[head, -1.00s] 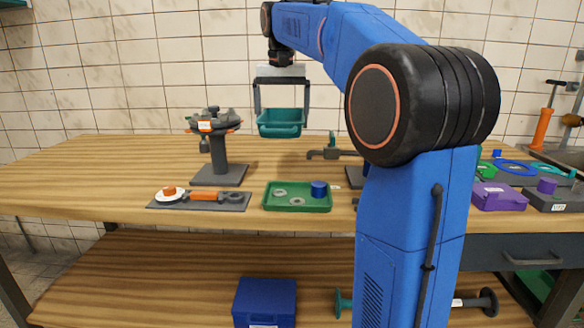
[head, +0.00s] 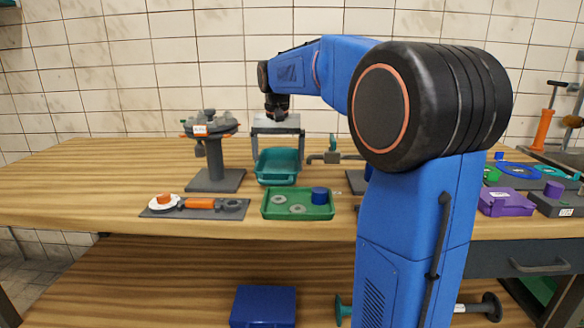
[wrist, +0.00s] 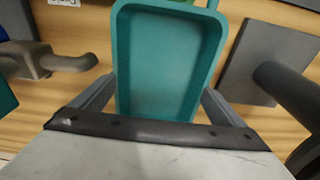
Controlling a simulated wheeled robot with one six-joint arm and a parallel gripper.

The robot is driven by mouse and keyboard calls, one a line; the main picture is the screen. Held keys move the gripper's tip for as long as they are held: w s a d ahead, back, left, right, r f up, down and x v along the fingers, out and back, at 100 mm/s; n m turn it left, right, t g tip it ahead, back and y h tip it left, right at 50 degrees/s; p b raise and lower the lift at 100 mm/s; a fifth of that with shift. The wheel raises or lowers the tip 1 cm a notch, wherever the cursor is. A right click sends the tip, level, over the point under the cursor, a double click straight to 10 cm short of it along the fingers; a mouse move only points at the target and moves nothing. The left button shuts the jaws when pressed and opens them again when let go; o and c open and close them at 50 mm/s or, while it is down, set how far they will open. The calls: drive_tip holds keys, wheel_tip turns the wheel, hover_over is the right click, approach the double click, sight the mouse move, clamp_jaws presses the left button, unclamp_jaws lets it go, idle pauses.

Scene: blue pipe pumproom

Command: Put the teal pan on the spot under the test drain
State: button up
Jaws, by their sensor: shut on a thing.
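The teal pan (head: 278,174) is held level in my gripper (head: 277,152), low over the bench behind the green tray. I cannot tell whether its underside touches the wood. The wrist view shows the empty inside of the pan (wrist: 170,62) between my fingers (wrist: 158,100). A grey spout-like fitting with a teal top (head: 333,156) stands to the pan's right; it also shows at the left of the wrist view (wrist: 50,62). A grey pedestal (head: 215,160) with a round head stands to the left. I cannot tell which is the test drain, and no marked spot shows clearly.
The green tray (head: 268,208) with washers and a blue cylinder (head: 320,195) lies in front of the pan. A grey mat (head: 232,209) with orange and white parts lies front left. A purple box (head: 506,203) is at right. The bench's far left is clear.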

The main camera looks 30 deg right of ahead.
sight(292, 167)
drive_tip(key=shift+f, duration=0.2)
drive_tip(key=s+d, duration=0.2)
drive_tip(key=d, duration=0.1)
drive_tip(key=shift+s+d+f, duration=0.2)
drive_tip(key=shift+f, duration=0.4)
drive_tip(key=shift+f, duration=0.1)
drive_tip(key=o, duration=0.9)
drive_tip(key=shift+o, duration=0.2)
wheel_tip(292, 167, up, 12)
drive_tip(key=s, duration=0.1)
drive_tip(key=shift+a, duration=0.45)
